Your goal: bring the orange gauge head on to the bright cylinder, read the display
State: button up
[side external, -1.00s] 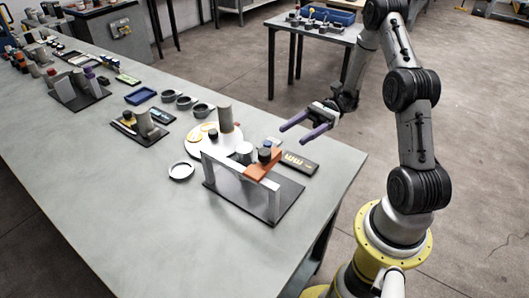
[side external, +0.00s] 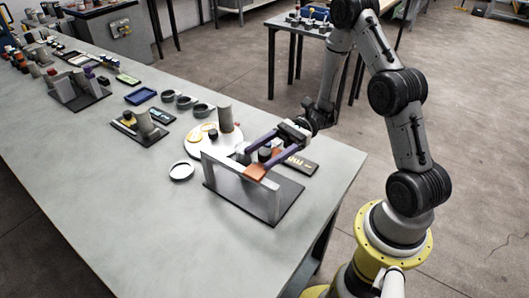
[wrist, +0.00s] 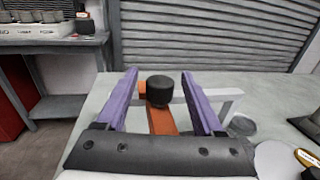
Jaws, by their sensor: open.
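The orange gauge head (side external: 256,172) sits on the pale gantry frame (side external: 238,187), with a black knob (side external: 264,154) on top. My gripper (side external: 257,157) is open, its two purple fingers on either side of the knob. In the wrist view the knob (wrist: 160,91) stands between the fingers with a gap on each side; the orange bar (wrist: 161,122) runs below it. The bright cylinder (side external: 241,149) is behind the gantry beam, partly hidden by a finger. The dark display (side external: 302,165) lies right of the gantry; its reading is too small to tell.
Several dark rings and a blue tray (side external: 140,96) are farther back. The bench's front left is clear.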

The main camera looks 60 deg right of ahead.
grip_shut()
dwell(1.3)
